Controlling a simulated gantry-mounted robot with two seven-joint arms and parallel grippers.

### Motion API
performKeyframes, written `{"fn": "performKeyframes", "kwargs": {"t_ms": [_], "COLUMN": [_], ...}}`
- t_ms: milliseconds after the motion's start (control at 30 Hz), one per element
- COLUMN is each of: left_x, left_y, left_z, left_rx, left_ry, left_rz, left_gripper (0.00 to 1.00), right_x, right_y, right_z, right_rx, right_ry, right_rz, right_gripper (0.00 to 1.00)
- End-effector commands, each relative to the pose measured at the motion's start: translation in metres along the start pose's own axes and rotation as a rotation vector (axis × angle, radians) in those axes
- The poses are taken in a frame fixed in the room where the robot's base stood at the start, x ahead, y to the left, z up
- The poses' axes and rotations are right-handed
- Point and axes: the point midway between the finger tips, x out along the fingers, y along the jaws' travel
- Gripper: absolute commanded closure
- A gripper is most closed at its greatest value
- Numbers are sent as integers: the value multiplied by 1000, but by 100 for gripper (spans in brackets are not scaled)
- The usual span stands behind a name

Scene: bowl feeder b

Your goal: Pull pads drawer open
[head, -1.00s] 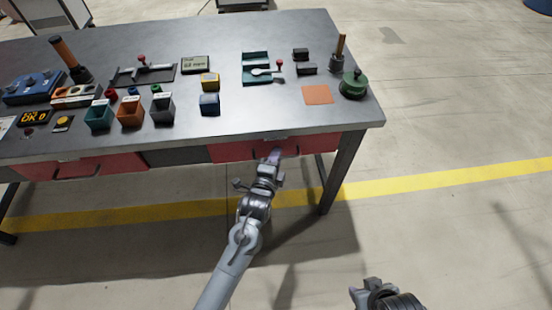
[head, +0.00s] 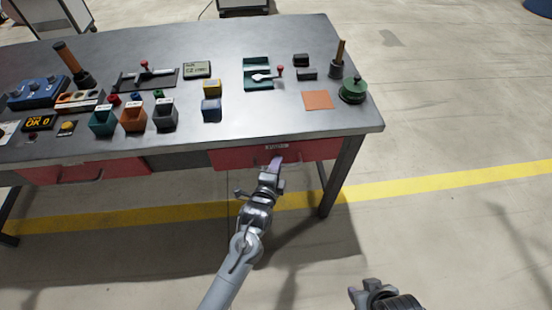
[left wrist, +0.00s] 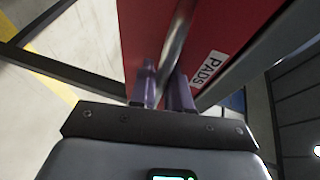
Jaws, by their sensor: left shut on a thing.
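The red pads drawer (head: 313,151) is under the right part of the bench. Its white PADS label (head: 276,146) shows just below the bench edge, and also in the left wrist view (left wrist: 208,69). My left gripper (head: 275,164) is at the drawer front. In the left wrist view its purple fingers (left wrist: 164,88) are shut on the grey bar handle (left wrist: 177,42), one on each side. The drawer's inside is hidden, and I cannot tell how far out its front stands. My right gripper (head: 368,292) is low at the bottom edge, away from the bench; its jaw state is unclear.
A second red drawer (head: 120,167) is to the left. The bench top (head: 215,133) carries bins, a teal fixture (head: 257,72), an orange pad (head: 318,100) and a green round container (head: 353,90). A bench leg (head: 341,178) stands right of the pads drawer. The floor in front is clear.

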Motion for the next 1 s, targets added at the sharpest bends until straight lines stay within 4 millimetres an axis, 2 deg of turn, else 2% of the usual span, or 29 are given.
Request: {"fn": "performKeyframes", "kwargs": {"t_ms": [33,167,300,500,733,1000], "left_x": [-9,-33,-65,-110,-150,-174], "left_y": [-6,-4,2,15,27,35], "left_z": [-4,-14,-28,-46,-63,-74], "left_rx": [2,2,1,1,0,-1], "left_ry": [2,3,4,3,2,2], "left_rz": [2,4,4,4,1,-3], "left_gripper": [100,100,100,100,100,100], "right_x": [-16,-42,-74,-110,-136,-149], "right_y": [1,2,4,6,6,5], "right_z": [-5,-13,-23,-35,-43,-48], "right_rx": [-1,-4,-8,-9,-7,-1], "right_ry": [0,0,0,1,1,2], "right_rz": [1,4,7,7,6,1], "right_gripper": [57,57,57,57,57,57]}}
